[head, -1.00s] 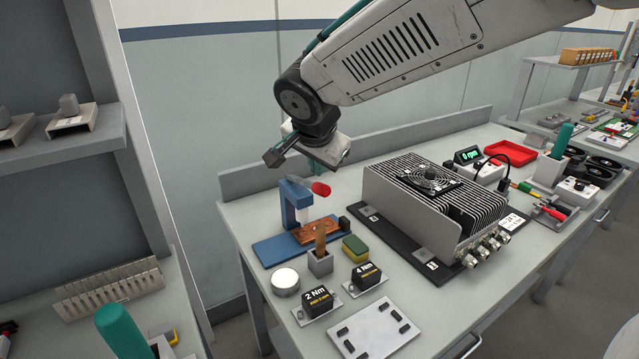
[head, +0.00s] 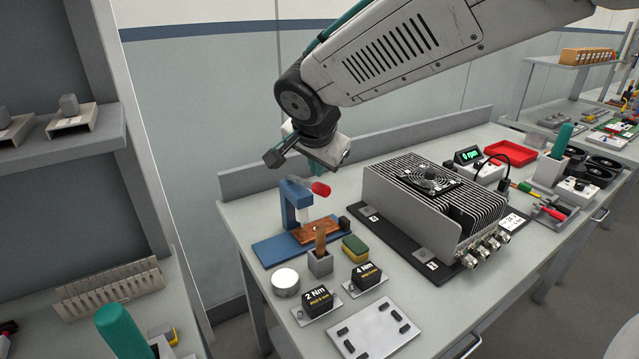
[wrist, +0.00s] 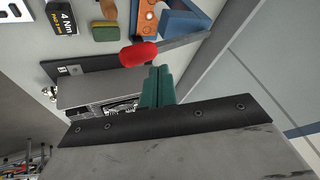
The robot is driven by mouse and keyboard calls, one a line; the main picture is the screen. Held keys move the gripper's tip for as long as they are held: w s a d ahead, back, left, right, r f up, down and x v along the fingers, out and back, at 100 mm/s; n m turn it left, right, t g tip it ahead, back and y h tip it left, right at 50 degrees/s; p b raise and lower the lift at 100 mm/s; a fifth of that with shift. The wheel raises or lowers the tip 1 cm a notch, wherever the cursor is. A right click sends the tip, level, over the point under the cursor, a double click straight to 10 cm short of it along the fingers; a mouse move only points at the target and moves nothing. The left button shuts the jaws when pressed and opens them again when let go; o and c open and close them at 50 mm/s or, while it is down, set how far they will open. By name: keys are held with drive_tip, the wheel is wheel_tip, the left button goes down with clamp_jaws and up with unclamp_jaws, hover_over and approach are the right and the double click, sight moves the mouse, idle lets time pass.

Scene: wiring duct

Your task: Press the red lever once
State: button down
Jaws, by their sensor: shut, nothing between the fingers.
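The red lever (head: 320,189) is a rounded red grip on a grey bar, sticking out from the top of a blue press stand (head: 291,207) at the bench's back left corner. The red grip also shows in the wrist view (wrist: 138,54), with the grey bar running to the right. My gripper (head: 316,170) is above the lever in the head view, its fingers pointing down. In the wrist view its green fingers (wrist: 156,72) are shut together and empty, with tips close to the grip and bar. Whether they touch the lever cannot be told.
A copper-coloured plate (head: 317,230) lies on the press base. A wooden-handled tool in a grey holder (head: 320,263), a sponge (head: 355,248) and a round white tin (head: 286,281) stand in front. A large finned unit (head: 420,212) stands to the right. The back rim runs behind.

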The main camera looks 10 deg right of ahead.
sight(321, 187)
drive_tip(key=shift+s+f, duration=0.1)
drive_tip(key=shift+f, duration=0.25)
drive_tip(key=shift+s+d+f, duration=0.1)
drive_tip(key=shift+s+f, duration=0.05)
drive_tip(key=shift+f, duration=0.5)
drive_tip(key=shift+s+d+f, duration=0.1)
drive_tip(key=shift+s+f, duration=0.1)
drive_tip(key=shift+f, duration=0.45)
drive_tip(key=shift+s+d+f, duration=0.1)
drive_tip(key=shift+s+f, duration=0.05)
drive_tip(key=shift+f, duration=0.5)
idle(1.6)
drive_tip(key=shift+w+a+r, duration=0.1)
drive_tip(key=shift+w+r, duration=0.1)
drive_tip(key=shift+r, duration=0.6)
drive_tip(key=shift+w+a+r, duration=0.1)
drive_tip(key=shift+w+r, duration=0.1)
drive_tip(key=shift+r, duration=0.55)
drive_tip(key=shift+w+a+r, duration=0.1)
drive_tip(key=shift+w+r, duration=0.1)
drive_tip(key=shift+r, duration=0.6)
drive_tip(key=shift+w+a+r, duration=0.1)
drive_tip(key=shift+w+r, duration=0.1)
drive_tip(key=shift+r, duration=0.6)
drive_tip(key=shift+w+a+r, duration=0.1)
drive_tip(key=shift+w+r, duration=0.15)
drive_tip(key=shift+r, duration=0.6)
drive_tip(key=shift+w+a+r, duration=0.1)
drive_tip(key=shift+w+r, duration=0.1)
drive_tip(key=shift+r, duration=0.6)
